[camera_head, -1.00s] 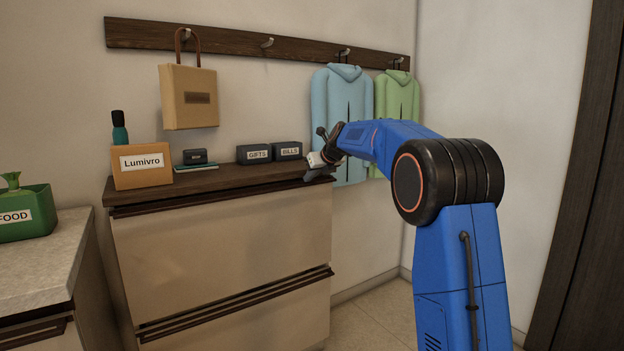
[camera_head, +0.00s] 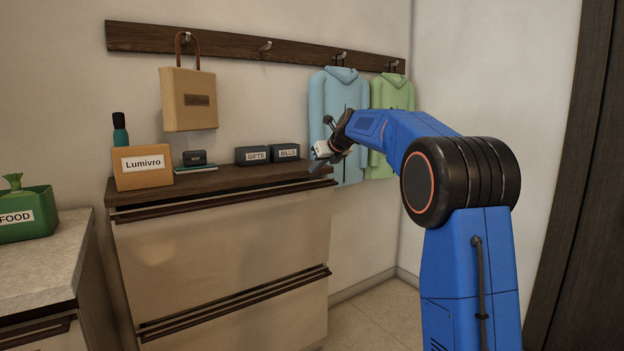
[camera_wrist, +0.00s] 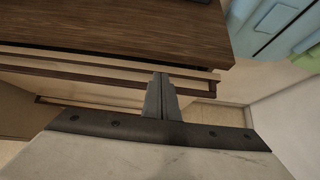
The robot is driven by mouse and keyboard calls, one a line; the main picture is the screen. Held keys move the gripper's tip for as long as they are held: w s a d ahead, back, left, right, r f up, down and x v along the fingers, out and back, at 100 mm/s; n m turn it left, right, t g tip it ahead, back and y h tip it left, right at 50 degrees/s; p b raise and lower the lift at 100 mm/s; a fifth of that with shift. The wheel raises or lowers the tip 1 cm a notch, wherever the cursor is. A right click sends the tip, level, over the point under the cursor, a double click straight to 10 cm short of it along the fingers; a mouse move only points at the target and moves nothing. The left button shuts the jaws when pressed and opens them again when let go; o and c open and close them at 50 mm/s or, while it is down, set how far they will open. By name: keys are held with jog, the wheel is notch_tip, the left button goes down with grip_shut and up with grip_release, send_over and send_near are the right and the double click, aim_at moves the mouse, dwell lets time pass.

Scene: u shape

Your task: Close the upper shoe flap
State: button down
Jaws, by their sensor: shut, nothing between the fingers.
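The shoe cabinet has a dark wooden top and two pale flaps. The upper flap (camera_head: 215,250) stands close to upright under the top, with a dark handle strip along its upper edge. In the wrist view this upper handle strip (camera_wrist: 100,68) runs just in front of the cabinet top; I cannot tell whether a small gap is left. My gripper (camera_head: 316,166) is at the right front corner of the cabinet top. In the wrist view its shut, empty fingers (camera_wrist: 160,82) overlap the right end of the upper handle strip; contact is unclear.
The lower flap (camera_head: 240,318) looks shut. On the cabinet top (camera_head: 225,178) stand an orange Lumivro box (camera_head: 142,168) and dark GIFTS (camera_head: 252,156) and BILLS (camera_head: 285,152) boxes. Blue (camera_head: 335,110) and green coats (camera_head: 390,105) hang behind my gripper. Floor right of the cabinet is clear.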

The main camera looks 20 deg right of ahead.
notch_tip(320, 180, up, 5)
jog(key=s, duration=0.1)
jog(key=s+a+f+n+t, duration=0.1)
jog(key=s+a+f+n, duration=0.3)
jog(key=s+a+n, duration=0.6)
jog(key=s+a+f+n+t, duration=0.1)
jog(key=s+a+f+n, duration=0.3)
jog(key=s+a+n, duration=0.6)
jog(key=m, duration=0.2)
send_near(241, 194)
jog(key=shift+y, duration=0.3)
jog(key=f, duration=0.4)
jog(key=shift+s+d, duration=0.15)
jog(key=shift+d, duration=0.15)
jog(key=shift+w+a, duration=0.15)
jog(key=shift+w, duration=0.45)
jog(key=w, duration=0.2)
jog(key=w+a+r, duration=0.1)
jog(key=shift+w, duration=0.3)
jog(key=shift+w+r, duration=0.1)
